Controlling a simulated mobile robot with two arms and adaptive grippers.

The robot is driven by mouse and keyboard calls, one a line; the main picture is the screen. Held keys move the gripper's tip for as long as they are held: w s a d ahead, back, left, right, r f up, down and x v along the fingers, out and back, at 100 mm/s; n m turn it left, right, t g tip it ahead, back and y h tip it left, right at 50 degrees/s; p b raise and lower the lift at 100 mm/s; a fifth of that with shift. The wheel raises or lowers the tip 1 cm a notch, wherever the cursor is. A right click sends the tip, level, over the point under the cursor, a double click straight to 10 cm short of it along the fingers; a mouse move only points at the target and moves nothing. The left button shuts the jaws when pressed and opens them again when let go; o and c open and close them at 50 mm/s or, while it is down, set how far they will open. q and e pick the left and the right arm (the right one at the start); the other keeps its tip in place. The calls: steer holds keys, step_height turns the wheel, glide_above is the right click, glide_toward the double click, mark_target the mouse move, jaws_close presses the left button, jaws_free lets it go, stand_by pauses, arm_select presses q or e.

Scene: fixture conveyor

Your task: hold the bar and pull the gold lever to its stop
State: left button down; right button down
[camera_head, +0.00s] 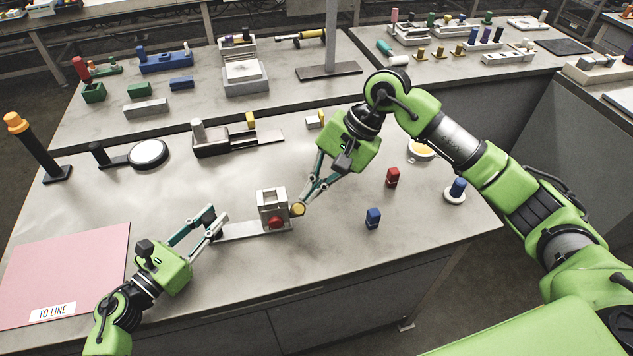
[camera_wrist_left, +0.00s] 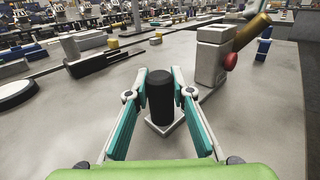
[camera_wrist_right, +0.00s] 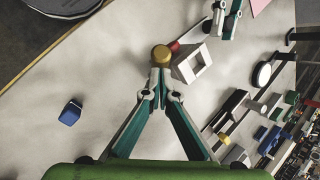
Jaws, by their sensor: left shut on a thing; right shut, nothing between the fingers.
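The fixture is a pale grey block (camera_head: 271,197) with a red round part (camera_head: 276,223) on its front, on a thin base plate (camera_head: 240,231). The gold lever (camera_head: 298,209) sticks out from the block; its length shows in the left wrist view (camera_wrist_left: 251,32). The black upright bar (camera_wrist_left: 160,98) stands at the plate's left end. My left gripper (camera_head: 218,224) is shut on this bar, a finger on each side. My right gripper (camera_wrist_right: 160,86) is shut and empty, with its fingertips against or just short of the lever's round gold end (camera_wrist_right: 161,56); contact is unclear.
A red block (camera_head: 392,177) and a blue block (camera_head: 373,218) stand right of the fixture. A pink mat (camera_head: 65,270) marked TO LINE lies at the left. A black and white round piece (camera_head: 148,154) and a grey slide unit (camera_head: 225,140) stand behind. The bench front is clear.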

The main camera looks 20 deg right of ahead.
arm_select(q)
steer(key=shift+f, duration=0.15)
arm_select(e)
steer(key=shift+s+a+f, duration=0.2)
steer(key=shift+s+f, duration=0.05)
steer(key=shift+s, duration=0.15)
steer(key=shift+s+a+f, duration=0.15)
steer(key=shift+s+f, duration=0.05)
steer(key=shift+s, duration=0.2)
arm_select(q)
steer(key=shift+d, duration=0.1)
arm_select(e)
steer(key=w+d+v, duration=0.1)
steer(key=w+v, duration=0.2)
steer(key=v, duration=1)
steer(key=shift+d+f, duration=0.15)
steer(key=shift+f, duration=0.05)
